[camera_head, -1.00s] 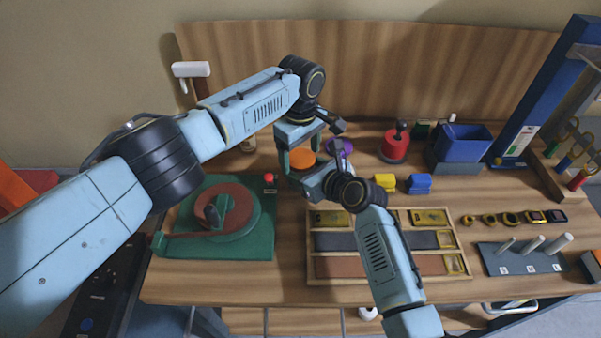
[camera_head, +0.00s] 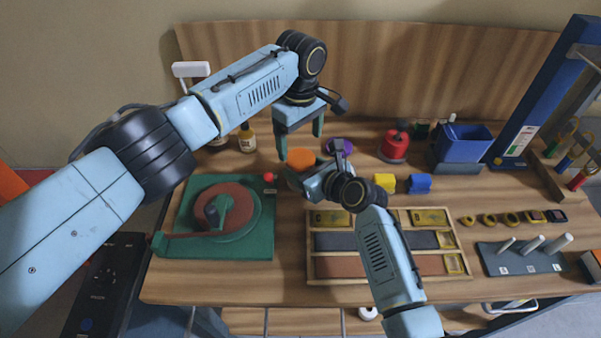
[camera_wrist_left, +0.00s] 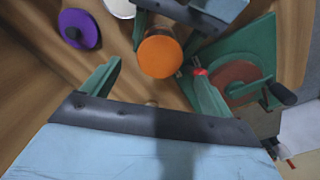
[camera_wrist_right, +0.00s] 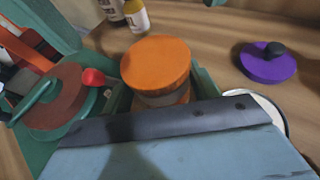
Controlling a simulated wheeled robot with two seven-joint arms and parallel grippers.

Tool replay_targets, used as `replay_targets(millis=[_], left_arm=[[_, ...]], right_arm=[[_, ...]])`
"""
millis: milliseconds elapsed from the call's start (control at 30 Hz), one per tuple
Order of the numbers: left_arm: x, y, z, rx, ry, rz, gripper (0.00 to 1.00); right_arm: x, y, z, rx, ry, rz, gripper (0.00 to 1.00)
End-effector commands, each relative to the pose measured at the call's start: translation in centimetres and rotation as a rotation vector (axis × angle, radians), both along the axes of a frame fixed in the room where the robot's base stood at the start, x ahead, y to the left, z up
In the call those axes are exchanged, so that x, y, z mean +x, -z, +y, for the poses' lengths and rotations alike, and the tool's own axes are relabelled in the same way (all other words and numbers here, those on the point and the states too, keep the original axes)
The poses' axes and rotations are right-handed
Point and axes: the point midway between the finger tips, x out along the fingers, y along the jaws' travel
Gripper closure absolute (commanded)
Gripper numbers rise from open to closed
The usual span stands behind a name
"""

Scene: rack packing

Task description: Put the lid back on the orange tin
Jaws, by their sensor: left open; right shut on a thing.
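The orange lid (camera_head: 301,155) is a round disc that lies on top of the orange tin (camera_wrist_right: 163,98). The tin shows a pale band and an orange band under the lid in the right wrist view. I cannot tell whether the lid is fully seated. My right gripper (camera_wrist_right: 160,88) is shut around the tin's body, below the lid. My left gripper (camera_head: 300,142) is open and empty above the tin, its fingers pointing down. In the left wrist view, the lid (camera_wrist_left: 160,57) shows between and beyond its open fingers.
A purple lid with a dark knob (camera_wrist_right: 267,62) lies beside the tin, near a white-rimmed round container (camera_wrist_right: 281,108). A green turntable unit (camera_head: 256,243) with a red button stands to the left. Bottles (camera_head: 247,139) stand behind. A wooden tray (camera_head: 392,280) lies in front.

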Motion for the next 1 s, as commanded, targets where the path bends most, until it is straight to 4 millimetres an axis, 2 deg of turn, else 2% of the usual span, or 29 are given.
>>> replay_targets(millis=[33, 100, 333, 433, 567, 800, 1000], left_arm=[[0.0, 0.0, 0.0, 0.0, 0.0, 0.0, 0.07], [0.0, 0.0, 0.0, 0.0, 0.0, 0.0, 0.0], [0.0, -0.1, 0.0, -0.001, 0.001, -0.001, 0.0], [0.0, -0.8, -0.1, -0.003, 0.001, -0.001, 0.0], [0.0, -3.0, -0.1, -0.003, 0.002, -0.003, 0.0], [0.0, -8.2, -0.1, -0.003, 0.001, -0.003, 0.0], [0.0, -11.1, -0.1, -0.001, 0.001, -0.002, 0.0]], right_arm=[[0.0, 0.0, 0.0, -0.002, 0.001, 0.0, 1.0], [0.0, 0.0, 0.0, -0.002, 0.001, 0.0, 1.0], [0.0, 0.0, 0.0, -0.002, 0.001, 0.0, 1.0], [0.0, 0.0, 0.0, -0.002, 0.001, 0.0, 1.0], [0.0, 0.0, 0.0, -0.002, 0.001, 0.0, 1.0], [0.0, 0.0, 0.0, -0.002, 0.001, 0.0, 1.0], [0.0, 0.0, 0.0, -0.002, 0.001, 0.0, 1.0]])
